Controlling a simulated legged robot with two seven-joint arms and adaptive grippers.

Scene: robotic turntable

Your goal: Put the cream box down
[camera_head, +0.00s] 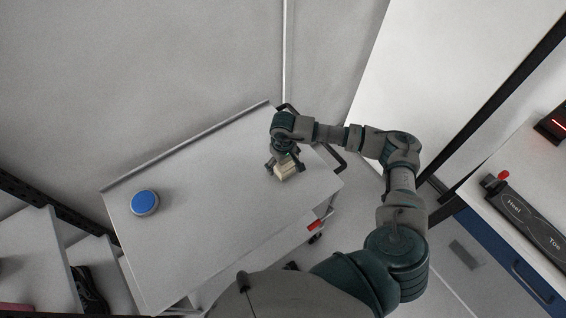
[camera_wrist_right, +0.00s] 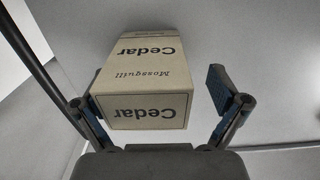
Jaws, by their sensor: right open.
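The cream box (camera_head: 285,171) is on the grey cart top, toward its right end, at my right gripper (camera_head: 284,167). In the right wrist view the cream box (camera_wrist_right: 148,80) shows the words "Cedar" and "Mossquill". It sits between the fingers of my right gripper (camera_wrist_right: 160,98), close to or touching the left finger, with a clear gap to the right finger. The gripper is open around it. Whether the box's underside rests fully on the cart is hard to tell. My left gripper is not in view.
A blue round button (camera_head: 145,202) is at the left end of the cart top (camera_head: 205,215). The middle of the cart is clear. A raised lip runs along its back edge. At the right, a white table holds a dark "Heel/Toe" device (camera_head: 527,220). Shelves stand at lower left.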

